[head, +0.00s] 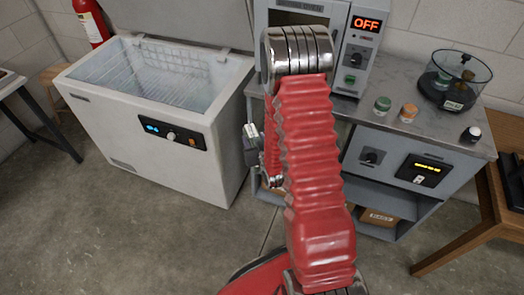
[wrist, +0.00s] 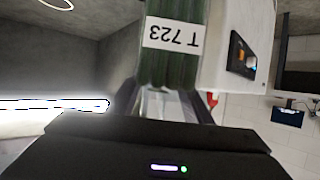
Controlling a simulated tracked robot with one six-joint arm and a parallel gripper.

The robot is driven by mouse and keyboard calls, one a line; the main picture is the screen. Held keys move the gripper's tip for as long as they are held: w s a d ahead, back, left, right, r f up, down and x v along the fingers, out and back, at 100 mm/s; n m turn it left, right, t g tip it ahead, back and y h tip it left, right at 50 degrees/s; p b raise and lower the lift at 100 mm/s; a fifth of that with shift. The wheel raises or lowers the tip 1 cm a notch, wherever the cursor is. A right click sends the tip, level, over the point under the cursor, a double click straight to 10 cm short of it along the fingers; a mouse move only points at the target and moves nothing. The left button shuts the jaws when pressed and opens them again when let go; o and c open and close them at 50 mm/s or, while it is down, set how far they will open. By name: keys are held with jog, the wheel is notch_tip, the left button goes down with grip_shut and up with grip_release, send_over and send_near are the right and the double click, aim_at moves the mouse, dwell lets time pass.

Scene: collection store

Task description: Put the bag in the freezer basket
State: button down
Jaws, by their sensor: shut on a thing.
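The bag (wrist: 172,70) is dark green with vertical folds and a white label reading T 723, upside down in the wrist view. My gripper (wrist: 160,102) is shut on it, with a dark finger on each side. In the head view my gripper (head: 252,146) is small, beside my arm and to the right of the freezer's front; I cannot make out the bag there. The white chest freezer (head: 140,133) stands open at the left. The wire freezer basket (head: 150,72) shows inside it, apart from my gripper. Its floor is only partly visible.
The freezer's raised lid (head: 185,20) stands behind it. To the right, a grey bench (head: 440,140) carries an oven marked OFF (head: 358,55), small jars and a clear round container (head: 455,80). A red extinguisher (head: 91,22) hangs at the back left. The floor before the freezer is clear.

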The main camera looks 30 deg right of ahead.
jog(key=w+a+r+n+y, duration=0.1)
jog(key=a+r, duration=0.3)
jog(key=r, duration=0.6)
jog(key=w+a+r+n+y, duration=0.1)
jog(key=a+r, duration=0.3)
jog(key=r, duration=0.6)
jog(key=shift+w, duration=0.45)
jog(key=shift+a, duration=0.1)
